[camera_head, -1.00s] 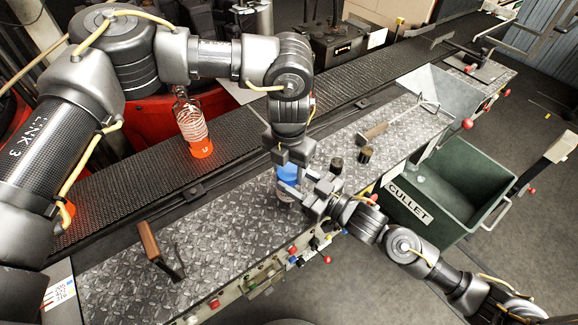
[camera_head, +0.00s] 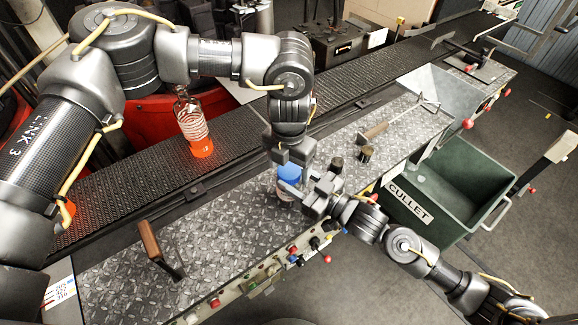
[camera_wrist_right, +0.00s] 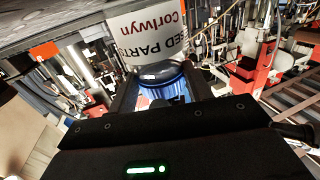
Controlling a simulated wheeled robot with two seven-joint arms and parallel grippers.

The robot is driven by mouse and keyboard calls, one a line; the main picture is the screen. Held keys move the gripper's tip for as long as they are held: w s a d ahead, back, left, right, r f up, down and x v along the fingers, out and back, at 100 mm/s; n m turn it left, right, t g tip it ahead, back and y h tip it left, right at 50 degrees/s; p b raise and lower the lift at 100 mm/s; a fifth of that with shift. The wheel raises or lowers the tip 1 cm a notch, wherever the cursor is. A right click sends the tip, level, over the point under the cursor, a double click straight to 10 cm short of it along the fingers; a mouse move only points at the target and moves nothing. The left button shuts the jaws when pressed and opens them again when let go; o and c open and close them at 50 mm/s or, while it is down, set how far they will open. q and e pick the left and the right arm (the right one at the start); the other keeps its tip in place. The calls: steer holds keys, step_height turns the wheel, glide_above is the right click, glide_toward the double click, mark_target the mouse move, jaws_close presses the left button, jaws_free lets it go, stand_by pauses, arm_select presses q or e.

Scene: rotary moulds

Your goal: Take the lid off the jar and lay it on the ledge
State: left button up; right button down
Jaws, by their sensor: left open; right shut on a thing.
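The jar (camera_head: 286,196) stands upright near the middle of the ledge (camera_head: 215,235), partly hidden by my right gripper. Its blue lid (camera_head: 289,172) is at its top. In the right wrist view the picture is upside down: the jar's white label (camera_wrist_right: 165,36) is above the ridged blue lid (camera_wrist_right: 165,90). My right gripper (camera_head: 293,189) is shut on the lid from the side, a finger on each side of it. I cannot tell whether the lid is loose from the jar. My left gripper (camera_head: 287,160) is open, pointing down just above the lid.
A handled tool (camera_head: 150,240) lies on the ledge at left; another (camera_head: 374,131) and two small dark cylinders (camera_head: 366,154) are at right. A glowing bottle (camera_head: 196,135) stands on the conveyor (camera_head: 130,180) behind. The green cullet bin (camera_head: 440,190) is at right.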

arm_select(q)
steer(key=shift+r, duration=2.2)
arm_select(e)
steer(key=shift+f, duration=0.3)
steer(key=c, duration=1)
jaws_free()
steer(key=o, duration=0.4)
steer(key=shift+r, duration=0.15)
steer(key=shift+o, duration=0.2)
arm_select(q)
step_height(320, 180, down, 3)
steer(key=b, duration=0.2)
steer(key=shift+r+b, duration=0.1)
steer(key=shift+b, duration=0.25)
arm_select(e)
steer(key=v, duration=1)
steer(key=shift+s+d, duration=0.25)
steer(key=shift+d, duration=0.1)
